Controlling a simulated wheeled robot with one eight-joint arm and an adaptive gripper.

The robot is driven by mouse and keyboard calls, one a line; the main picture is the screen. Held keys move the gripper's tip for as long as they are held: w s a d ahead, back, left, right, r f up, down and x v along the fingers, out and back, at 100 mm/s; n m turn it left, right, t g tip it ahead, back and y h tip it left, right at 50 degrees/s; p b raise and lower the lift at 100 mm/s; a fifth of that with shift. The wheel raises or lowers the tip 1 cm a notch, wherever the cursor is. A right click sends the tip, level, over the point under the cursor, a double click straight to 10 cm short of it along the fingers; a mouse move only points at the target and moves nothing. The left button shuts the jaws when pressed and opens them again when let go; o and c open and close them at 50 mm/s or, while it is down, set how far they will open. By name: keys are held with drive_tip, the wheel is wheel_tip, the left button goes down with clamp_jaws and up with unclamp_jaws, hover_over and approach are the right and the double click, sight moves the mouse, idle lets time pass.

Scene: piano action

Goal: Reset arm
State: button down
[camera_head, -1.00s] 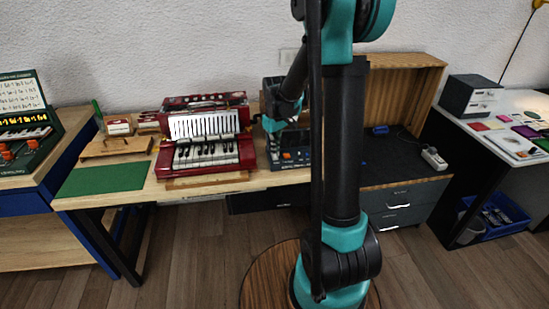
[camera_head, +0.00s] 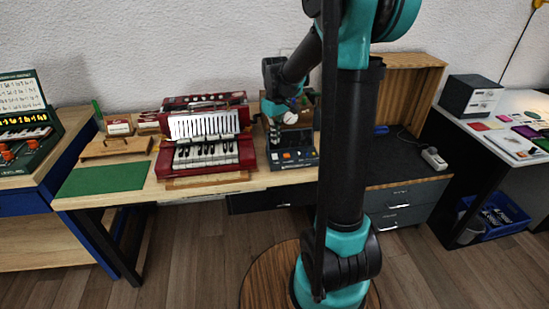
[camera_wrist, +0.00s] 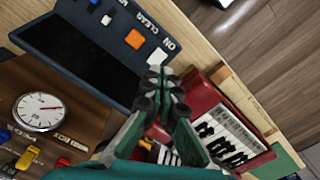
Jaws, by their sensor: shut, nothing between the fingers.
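My gripper (camera_wrist: 163,82) shows in the wrist view with its fingers closed together and nothing between them. It hangs above the bench, between a dark device with an orange button (camera_wrist: 134,39) and the red piano action model (camera_wrist: 205,100). In the head view the red piano model (camera_head: 205,155) stands on the wooden bench, its black and white keys facing front. The dark device (camera_head: 291,158) stands to its right. My arm reaches over the back of that device, and the gripper itself is hard to make out there.
A round white dial (camera_wrist: 38,112) sits beside the device in the wrist view. A green mat (camera_head: 104,177) lies at the bench's left, with a wooden stand (camera_head: 113,147) behind it. An open wooden cabinet (camera_head: 412,85) and a white power strip (camera_head: 433,158) are at right.

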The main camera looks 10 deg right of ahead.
drive_tip(key=shift+s, duration=0.1)
drive_tip(key=s+d+f+m+t, duration=0.2)
drive_tip(key=s+f+m, duration=0.1)
drive_tip(key=s, duration=0.8)
drive_tip(key=s+d+f+m+t, duration=0.2)
drive_tip(key=s+f+m, duration=0.1)
drive_tip(key=s, duration=0.8)
drive_tip(key=shift+f, duration=0.5)
